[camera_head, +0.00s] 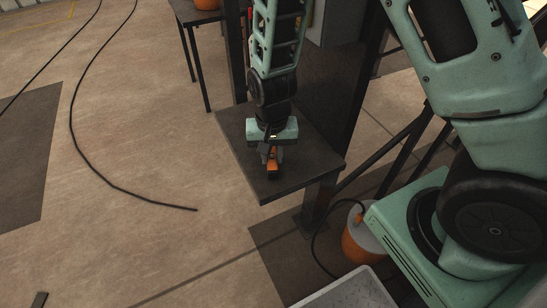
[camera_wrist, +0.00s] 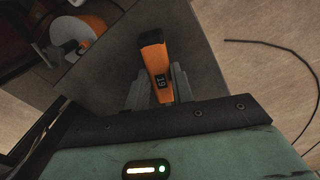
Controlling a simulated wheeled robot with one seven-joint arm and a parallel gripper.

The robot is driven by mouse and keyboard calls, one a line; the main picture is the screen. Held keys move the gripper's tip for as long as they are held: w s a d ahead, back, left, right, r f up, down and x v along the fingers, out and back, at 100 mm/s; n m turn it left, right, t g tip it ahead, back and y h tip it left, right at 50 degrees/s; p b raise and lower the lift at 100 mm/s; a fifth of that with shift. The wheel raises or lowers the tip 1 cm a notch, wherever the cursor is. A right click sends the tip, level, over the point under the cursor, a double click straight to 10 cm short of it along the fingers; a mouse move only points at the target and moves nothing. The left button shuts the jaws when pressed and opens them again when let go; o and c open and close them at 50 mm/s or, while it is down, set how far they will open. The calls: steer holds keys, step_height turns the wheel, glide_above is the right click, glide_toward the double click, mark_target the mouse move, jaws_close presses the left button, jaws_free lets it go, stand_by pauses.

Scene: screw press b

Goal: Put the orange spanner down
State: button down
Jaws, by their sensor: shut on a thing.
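The orange spanner (camera_wrist: 157,67) is between the fingers of my gripper (camera_wrist: 158,95) in the wrist view. It has a dark end and a dark label reading 19. In the head view the spanner (camera_head: 272,168) shows as a small orange and black piece under my gripper (camera_head: 272,160). My gripper is shut on it and points down over the dark small table (camera_head: 300,172). I cannot tell whether the spanner touches the table top.
The table top around my gripper looks bare. An orange and white container (camera_head: 361,240) stands on the floor right of the table. A pale grey tray or box (camera_head: 352,290) is at the bottom. A black cable (camera_head: 84,152) lies on the floor at left. A dark post stands behind.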

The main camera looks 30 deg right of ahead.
steer(key=shift+d+f, duration=0.2)
steer(key=shift+f, duration=0.3)
steer(key=shift+f, duration=0.15)
steer(key=c, duration=1.2)
jaws_free()
step_height(320, 180, up, 12)
steer(key=p, duration=0.3)
steer(key=s+a+r+n, duration=0.2)
steer(key=s+r+n, duration=0.1)
steer(key=s, duration=0.3)
steer(key=s+a+r+n, duration=0.2)
steer(key=s+r+n, duration=0.2)
steer(key=s+n, duration=0.1)
steer(key=s+a+r+n, duration=0.3)
steer(key=s+r+n, duration=0.1)
steer(key=s, duration=0.3)
steer(key=shift+s+y, duration=0.3)
